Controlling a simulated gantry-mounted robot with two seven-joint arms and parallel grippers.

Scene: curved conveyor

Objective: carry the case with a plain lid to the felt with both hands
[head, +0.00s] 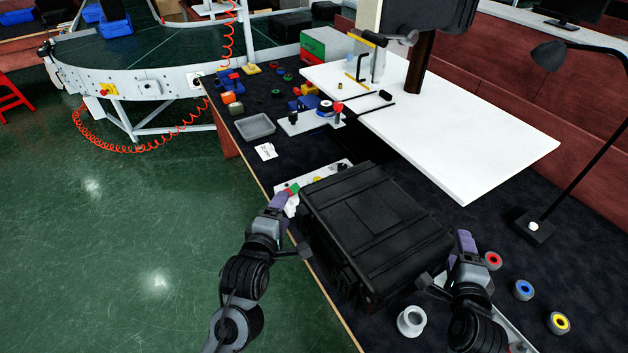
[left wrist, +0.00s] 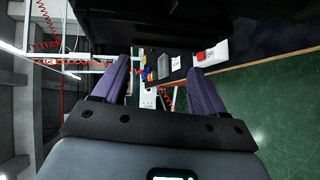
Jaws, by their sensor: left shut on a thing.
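The large black case (head: 375,225) lies flat on the dark bench, its ridged lid closed and bearing no visible label. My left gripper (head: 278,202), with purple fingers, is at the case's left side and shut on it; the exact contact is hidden. In the left wrist view the purple fingers (left wrist: 163,88) stand apart, with the dark case (left wrist: 150,22) across the top. My right gripper (head: 463,243) is at the case's right side; its jaw gap and any contact are hidden. The dark, cloth-like bench top (head: 405,165) shows around the case; I cannot tell a separate felt.
A white board (head: 470,150) lies behind the case. A grey tray (head: 255,127) and small parts stand farther up the bench. Coloured rolls (head: 523,290) and a white spool (head: 411,321) lie near my right arm. A lamp base (head: 533,226) stands at right.

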